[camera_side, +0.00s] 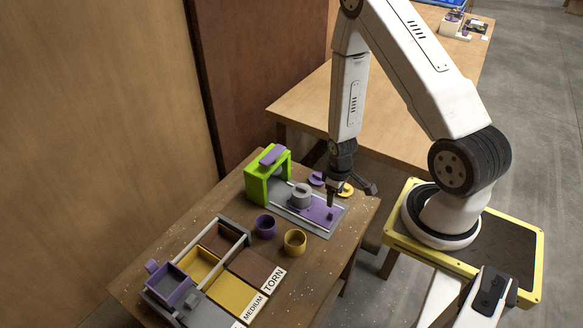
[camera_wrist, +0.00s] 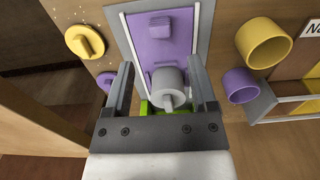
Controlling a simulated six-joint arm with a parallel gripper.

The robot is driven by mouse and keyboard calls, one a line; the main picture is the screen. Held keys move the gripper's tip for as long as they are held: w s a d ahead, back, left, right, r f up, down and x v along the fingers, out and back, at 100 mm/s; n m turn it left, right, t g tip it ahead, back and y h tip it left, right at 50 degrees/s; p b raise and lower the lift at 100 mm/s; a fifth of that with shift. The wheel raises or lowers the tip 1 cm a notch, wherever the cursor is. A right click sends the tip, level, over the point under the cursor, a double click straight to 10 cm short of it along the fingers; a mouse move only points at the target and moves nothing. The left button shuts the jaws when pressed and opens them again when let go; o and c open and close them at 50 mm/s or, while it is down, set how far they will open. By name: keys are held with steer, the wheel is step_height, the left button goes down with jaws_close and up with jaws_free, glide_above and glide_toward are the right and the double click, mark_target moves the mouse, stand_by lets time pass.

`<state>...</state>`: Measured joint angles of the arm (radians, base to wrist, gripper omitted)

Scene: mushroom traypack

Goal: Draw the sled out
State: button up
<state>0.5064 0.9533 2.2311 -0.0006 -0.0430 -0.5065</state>
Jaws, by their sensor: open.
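The purple sled (camera_side: 318,210) is a flat plate on a grey railed base (camera_side: 300,222), with a small raised purple knob near its outer end. It also shows in the wrist view (camera_wrist: 172,50), knob (camera_wrist: 160,31) toward the top. A grey cylinder (camera_side: 301,196) stands at its inner end, beside the green frame (camera_side: 256,183); the cylinder shows in the wrist view (camera_wrist: 168,86). My gripper (camera_side: 350,198) is open and empty above the sled's outer end. In the wrist view its fingers (camera_wrist: 161,66) lie either side of the cylinder; contact cannot be told.
A purple cup (camera_side: 265,227) and a yellow cup (camera_side: 295,242) stand beside the base. A purple knobbed disc (camera_side: 316,179) and a yellow one (camera_side: 346,189) lie on its other side. A sorting rack with a purple bin (camera_side: 171,285) and label cards occupies the near table end.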

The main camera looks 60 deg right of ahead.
mark_target(333, 211)
steer(key=shift+f, duration=0.1)
steer(key=shift+f, duration=3.8)
jaws_close()
